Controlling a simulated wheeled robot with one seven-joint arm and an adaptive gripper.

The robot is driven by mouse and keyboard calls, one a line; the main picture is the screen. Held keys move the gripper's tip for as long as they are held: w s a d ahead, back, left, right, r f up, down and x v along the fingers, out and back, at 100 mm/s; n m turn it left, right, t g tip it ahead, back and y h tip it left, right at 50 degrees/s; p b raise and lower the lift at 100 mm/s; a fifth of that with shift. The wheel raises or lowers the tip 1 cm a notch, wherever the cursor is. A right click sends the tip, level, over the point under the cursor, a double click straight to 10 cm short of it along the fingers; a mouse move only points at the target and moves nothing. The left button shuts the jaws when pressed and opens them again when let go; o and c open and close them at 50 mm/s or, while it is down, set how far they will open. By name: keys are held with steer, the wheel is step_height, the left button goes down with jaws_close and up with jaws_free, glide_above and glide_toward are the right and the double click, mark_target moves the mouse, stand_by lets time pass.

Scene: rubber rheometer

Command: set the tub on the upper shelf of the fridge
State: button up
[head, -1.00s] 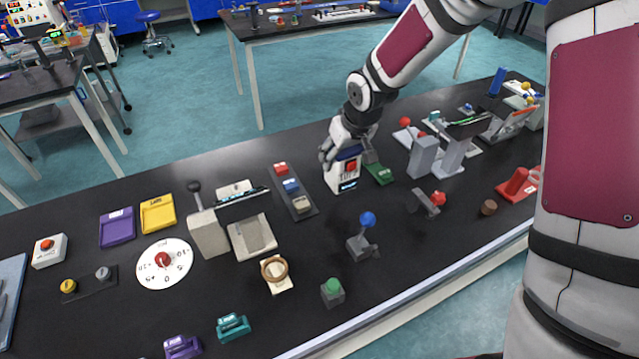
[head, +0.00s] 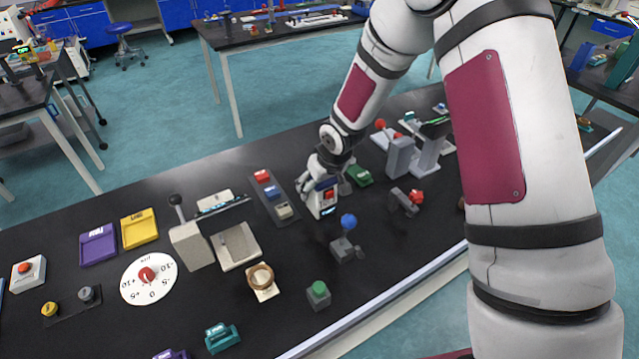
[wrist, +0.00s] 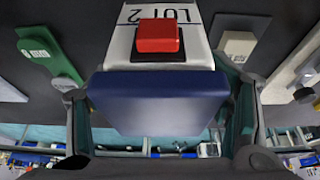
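A small white block (head: 316,203) marked LOT 2, with a red square on its face, is between the fingers of my gripper (head: 325,181). In the wrist view, the white block (wrist: 199,48) has a dark blue end (wrist: 155,100) that fills the space between the fingertips of my gripper (wrist: 158,118). The fingers appear shut on it. Whether the block touches the table is unclear. This block may be the tub. No fridge or shelf is recognizable in these views.
On the black table (head: 395,275), a blue-knobbed lever (head: 347,235) stands just in front of the block. A strip with coloured blocks (head: 289,219) lies left of it, and a green piece (head: 359,177) right. Grey stands (head: 399,160) are farther right.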

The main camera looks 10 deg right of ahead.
steer(key=shift+r, duration=0.1)
steer(key=v, duration=1.2)
steer(key=s+d+r+m+h, duration=0.1)
steer(key=s+d+r, duration=0.15)
steer(key=r, duration=0.25)
steer(key=s+d+r+h, duration=0.1)
steer(key=s+d+r, duration=0.15)
steer(key=r, duration=0.25)
steer(key=s+d+r+m, duration=0.1)
steer(key=s+r, duration=0.2)
steer(key=s, duration=0.4)
steer(key=s+d+r+m+t, duration=0.1)
steer(key=s+r, duration=0.3)
steer(key=s, duration=0.3)
steer(key=s+d+r+m, duration=0.1)
steer(key=s+r, duration=0.3)
steer(key=s, duration=0.4)
steer(key=shift+d+r, duration=0.2)
steer(key=shift+d, duration=0.25)
steer(key=shift+o, duration=0.4)
steer(key=shift+s, duration=0.35)
